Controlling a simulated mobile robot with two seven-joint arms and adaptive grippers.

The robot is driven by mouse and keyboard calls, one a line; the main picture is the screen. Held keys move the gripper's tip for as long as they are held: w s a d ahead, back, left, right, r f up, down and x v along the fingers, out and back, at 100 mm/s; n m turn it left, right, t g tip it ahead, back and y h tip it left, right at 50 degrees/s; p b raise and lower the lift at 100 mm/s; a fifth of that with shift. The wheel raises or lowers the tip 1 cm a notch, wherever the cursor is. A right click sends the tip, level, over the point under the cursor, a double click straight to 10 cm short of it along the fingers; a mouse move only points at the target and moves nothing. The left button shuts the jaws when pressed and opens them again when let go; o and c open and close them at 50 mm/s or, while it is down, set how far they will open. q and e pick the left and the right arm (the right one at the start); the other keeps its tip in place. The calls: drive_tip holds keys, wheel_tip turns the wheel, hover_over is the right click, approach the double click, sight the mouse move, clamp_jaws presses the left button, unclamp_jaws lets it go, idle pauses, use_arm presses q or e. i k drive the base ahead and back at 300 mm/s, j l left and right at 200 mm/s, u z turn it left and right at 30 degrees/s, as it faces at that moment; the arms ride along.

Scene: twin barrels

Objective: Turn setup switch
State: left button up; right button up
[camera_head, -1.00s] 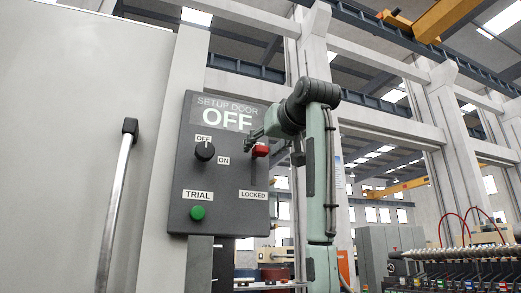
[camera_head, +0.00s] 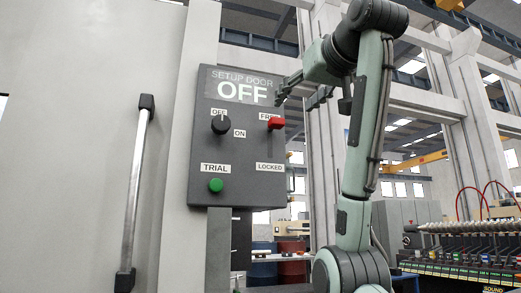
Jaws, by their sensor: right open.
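The setup switch is a black round knob (camera_head: 220,124) on the dark control panel (camera_head: 236,186), between the labels OFF and ON. Its white mark points up toward OFF. The panel's display (camera_head: 240,88) reads SETUP DOOR OFF. A red lever handle (camera_head: 276,123) sits at the FREE end of its slot, above the label LOCKED. A green button (camera_head: 215,185) is under the label TRIAL. My right gripper (camera_head: 281,95) is open at the panel's upper right edge, above the red handle and apart from the knob. My left gripper is not in view.
A large pale door with a vertical bar handle (camera_head: 138,190) stands left of the panel. My right arm fills the space right of the panel. A machine with coloured labels (camera_head: 465,262) stands at the lower right. The space in front of the knob is clear.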

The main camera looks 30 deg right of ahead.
sight(220, 124)
drive_tip(key=k+j, duration=0.8)
